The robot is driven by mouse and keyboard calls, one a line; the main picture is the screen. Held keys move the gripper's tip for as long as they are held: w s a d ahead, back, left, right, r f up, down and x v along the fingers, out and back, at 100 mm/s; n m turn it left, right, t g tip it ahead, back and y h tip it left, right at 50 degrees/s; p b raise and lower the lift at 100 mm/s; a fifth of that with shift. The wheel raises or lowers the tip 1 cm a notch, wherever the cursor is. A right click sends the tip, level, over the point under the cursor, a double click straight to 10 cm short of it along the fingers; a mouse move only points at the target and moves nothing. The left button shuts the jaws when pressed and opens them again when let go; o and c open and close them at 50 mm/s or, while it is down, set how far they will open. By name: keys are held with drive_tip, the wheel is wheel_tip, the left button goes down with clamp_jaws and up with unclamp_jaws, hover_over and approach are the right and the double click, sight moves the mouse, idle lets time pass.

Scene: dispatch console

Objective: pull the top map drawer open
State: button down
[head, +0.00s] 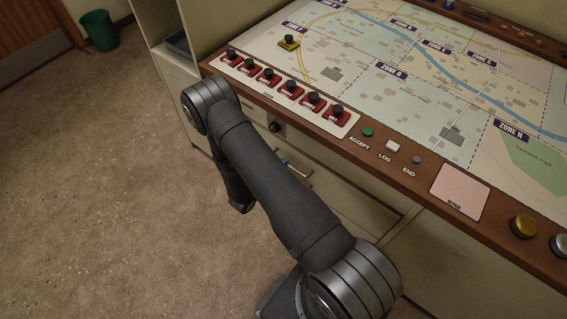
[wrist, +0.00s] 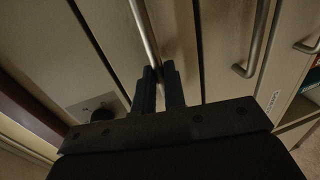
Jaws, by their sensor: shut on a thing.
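The top map drawer (wrist: 118,30) shows in the wrist view as a pale front just below the panel with a round dark knob (wrist: 98,107). Its metal bar handle (wrist: 145,28) runs down between the fingers of my gripper (wrist: 160,72). My gripper is shut on this handle. A dark line runs between the drawer front and the panel; I cannot tell from it whether the drawer stands out.
More pale fronts with bar handles (wrist: 252,45) lie to the right in the wrist view. The console top (head: 390,172) with red switches (head: 290,90) overhangs the drawers. A green bin (head: 99,30) stands far left.

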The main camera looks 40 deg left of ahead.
drive_tip(key=f+v, duration=0.2)
drive_tip(key=v, duration=0.9)
drive_tip(key=s+f+v, duration=0.1)
drive_tip(key=f+v, duration=0.1)
drive_tip(key=v, duration=0.9)
drive_tip(key=shift+s+f, duration=0.3)
drive_tip(key=shift+s, duration=0.05)
drive_tip(key=c, duration=1.5)
unclamp_jaws()
drive_tip(key=shift+s, duration=0.1)
drive_tip(key=v, duration=1.7)
drive_tip(key=shift+s, duration=0.1)
